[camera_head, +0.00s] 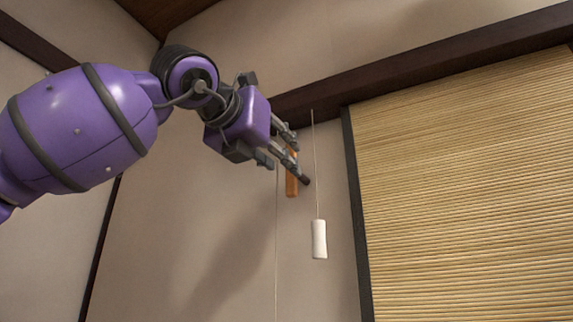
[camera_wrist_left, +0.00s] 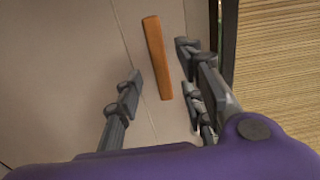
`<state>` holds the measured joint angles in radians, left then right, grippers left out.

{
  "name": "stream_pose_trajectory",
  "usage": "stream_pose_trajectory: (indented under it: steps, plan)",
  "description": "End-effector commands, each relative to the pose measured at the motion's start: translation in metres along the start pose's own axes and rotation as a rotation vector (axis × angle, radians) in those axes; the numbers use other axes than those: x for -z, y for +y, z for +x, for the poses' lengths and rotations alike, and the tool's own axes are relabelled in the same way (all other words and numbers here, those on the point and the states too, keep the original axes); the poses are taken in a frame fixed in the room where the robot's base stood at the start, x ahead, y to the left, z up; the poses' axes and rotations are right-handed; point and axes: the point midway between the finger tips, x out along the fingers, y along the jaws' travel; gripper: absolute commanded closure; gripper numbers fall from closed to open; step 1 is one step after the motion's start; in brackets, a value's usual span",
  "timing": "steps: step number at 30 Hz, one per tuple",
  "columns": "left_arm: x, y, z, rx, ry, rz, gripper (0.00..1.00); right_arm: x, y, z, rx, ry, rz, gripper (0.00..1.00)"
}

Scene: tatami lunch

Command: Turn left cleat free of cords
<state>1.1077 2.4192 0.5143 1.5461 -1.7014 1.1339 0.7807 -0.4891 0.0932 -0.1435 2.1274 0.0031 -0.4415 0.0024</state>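An orange-brown wooden cleat (camera_head: 291,178) stands upright on the beige wall, left of the bamboo blind. In the left wrist view the cleat (camera_wrist_left: 157,58) is a long bar, slightly tilted. My left gripper (camera_head: 287,167) is at the cleat, and its fingers hide part of it in the head view. In the left wrist view the left gripper (camera_wrist_left: 160,80) is open, with fingers on both sides of the cleat and gaps visible. A thin cord (camera_head: 276,245) hangs below the gripper. Another cord (camera_head: 314,160) ends in a white pull (camera_head: 319,239). My right gripper is not in view.
The bamboo blind (camera_head: 470,190) with a dark edge (camera_head: 356,220) is to the right. A dark wooden beam (camera_head: 420,62) runs above the cleat. The wall (camera_head: 180,250) below and left of the gripper is clear apart from the cord.

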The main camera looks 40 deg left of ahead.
Motion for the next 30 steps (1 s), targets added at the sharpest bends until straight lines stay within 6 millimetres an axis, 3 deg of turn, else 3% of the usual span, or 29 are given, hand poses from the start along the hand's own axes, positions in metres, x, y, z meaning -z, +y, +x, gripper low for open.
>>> stream_pose_trajectory:
  steps: [6,12,30]
  plan:
    - [-0.001,0.000,-0.048,0.003,-0.003,-0.003,0.64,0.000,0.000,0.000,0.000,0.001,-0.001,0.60]
    - [0.000,0.000,-0.072,0.000,-0.001,-0.002,0.64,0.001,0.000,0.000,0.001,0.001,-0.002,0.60]
    - [0.000,0.000,-0.077,0.000,0.000,-0.002,0.64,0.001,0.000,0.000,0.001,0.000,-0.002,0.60]
